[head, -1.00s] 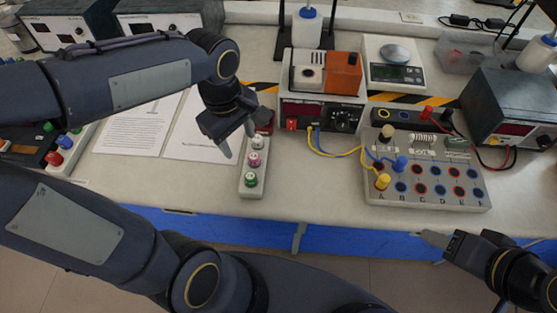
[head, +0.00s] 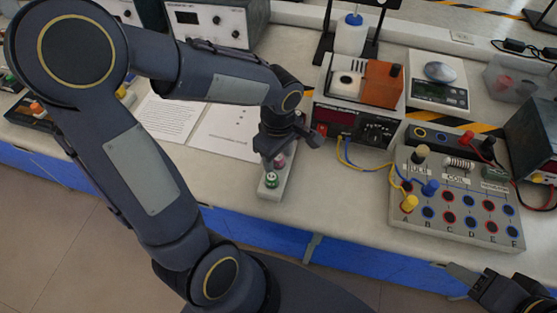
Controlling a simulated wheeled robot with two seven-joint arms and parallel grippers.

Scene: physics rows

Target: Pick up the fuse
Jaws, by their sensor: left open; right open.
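I cannot pick out a fuse with certainty. A small white strip (head: 268,193) stands on the bench with a green knob (head: 272,180) at its near end and a pink one (head: 280,160) behind it. My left gripper (head: 290,150) is open, above the far end of this strip, and hides that end and whatever is there. I cannot tell if its fingers touch anything. My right gripper (head: 462,277) is open and empty, low at the right, in front of the bench edge and away from the strip.
A grey socket board (head: 455,232) with plugs and a coil stands right of the strip. A power supply (head: 350,125) with an orange-topped unit (head: 382,83) is behind. A scale (head: 438,92) stands further right. Printed sheets (head: 168,118) lie left. Bench between strip and board is clear.

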